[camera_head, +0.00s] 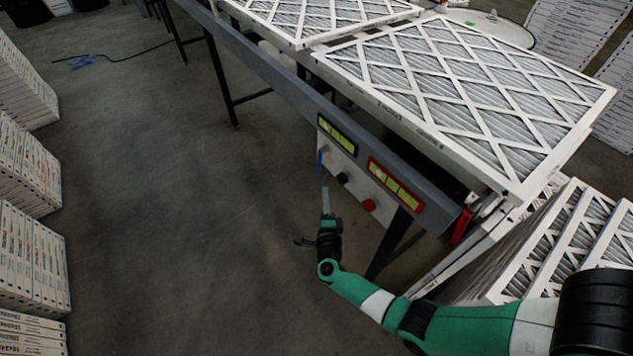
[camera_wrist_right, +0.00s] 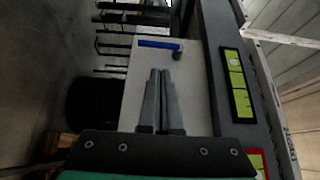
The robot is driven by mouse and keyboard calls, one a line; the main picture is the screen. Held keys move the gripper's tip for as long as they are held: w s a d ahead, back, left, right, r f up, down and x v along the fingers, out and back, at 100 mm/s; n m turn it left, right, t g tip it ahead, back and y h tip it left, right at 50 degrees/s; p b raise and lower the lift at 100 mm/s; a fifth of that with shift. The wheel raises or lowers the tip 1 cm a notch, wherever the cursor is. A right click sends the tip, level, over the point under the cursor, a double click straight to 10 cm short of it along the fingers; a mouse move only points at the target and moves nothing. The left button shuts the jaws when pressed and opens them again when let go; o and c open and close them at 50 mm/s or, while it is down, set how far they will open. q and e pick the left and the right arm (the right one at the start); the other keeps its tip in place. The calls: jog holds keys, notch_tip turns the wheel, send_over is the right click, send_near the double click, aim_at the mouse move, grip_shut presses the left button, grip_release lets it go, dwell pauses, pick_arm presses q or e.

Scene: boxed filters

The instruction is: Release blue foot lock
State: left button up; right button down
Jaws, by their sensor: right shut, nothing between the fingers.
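A blue lever (camera_head: 320,160) sits at the left edge of the white control panel (camera_head: 352,184) on the conveyor side. In the right wrist view the blue lever (camera_wrist_right: 158,44) lies crosswise just beyond the fingertips, with a gap between. My right gripper (camera_head: 326,192) is below the lever in the head view, shut and empty; its closed fingers also show in the wrist view (camera_wrist_right: 161,74), in front of the white panel. A blue object (camera_head: 84,62) lies on the floor at the upper left beside a black cable. My left gripper is not in view.
A black knob (camera_head: 342,178) and a red button (camera_head: 369,205) sit on the panel beside the lever, with displays (camera_head: 395,186) above. Large filters (camera_head: 470,90) lie on the conveyor. Boxed stacks (camera_head: 30,255) line the left. The floor (camera_head: 180,200) between is clear.

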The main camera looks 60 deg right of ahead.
pick_arm(q)
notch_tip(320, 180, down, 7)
jog(key=b, duration=0.5)
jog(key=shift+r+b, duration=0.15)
jog(key=shift+b, duration=0.15)
pick_arm(e)
jog(key=f+x, duration=0.1)
jog(key=x, duration=0.9)
jog(key=shift+d+f, duration=0.2)
jog(key=shift+d, duration=0.15)
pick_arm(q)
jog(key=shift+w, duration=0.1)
